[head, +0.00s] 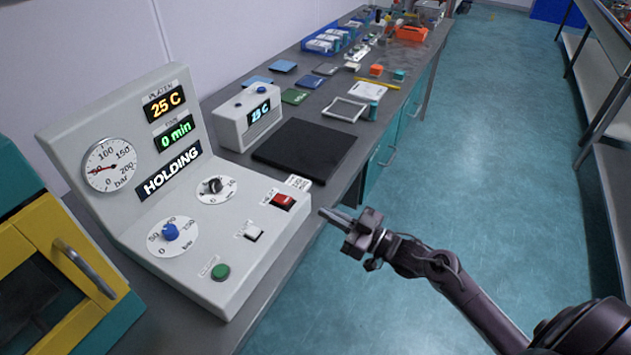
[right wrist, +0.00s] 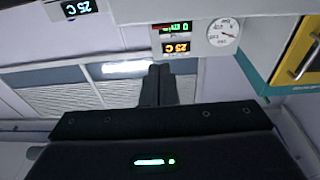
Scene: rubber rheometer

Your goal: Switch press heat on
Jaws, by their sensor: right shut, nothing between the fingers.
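The press control panel (head: 235,220) stands on the bench at the left. Its red rocker switch (head: 284,201) is at the upper right of the sloped face, with a small label beside it that is hard to read. The displays read 25 C, 0 min and HOLDING. My right gripper (head: 326,214) is shut and empty, just off the panel's right edge, with its fingertips pointing left toward the red switch and apart from it. In the right wrist view its closed fingers (right wrist: 160,85) show, with the panel's platen display (right wrist: 177,48) upside down; the switch is hidden there. My left gripper is out of view.
A white rocker switch (head: 250,232), a green button (head: 220,271), a blue knob (head: 170,232) and a black knob (head: 213,186) share the panel. A yellow-framed press door (head: 70,270) is at left. A small display box (head: 248,117) and black mat (head: 305,149) lie behind. The floor at right is clear.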

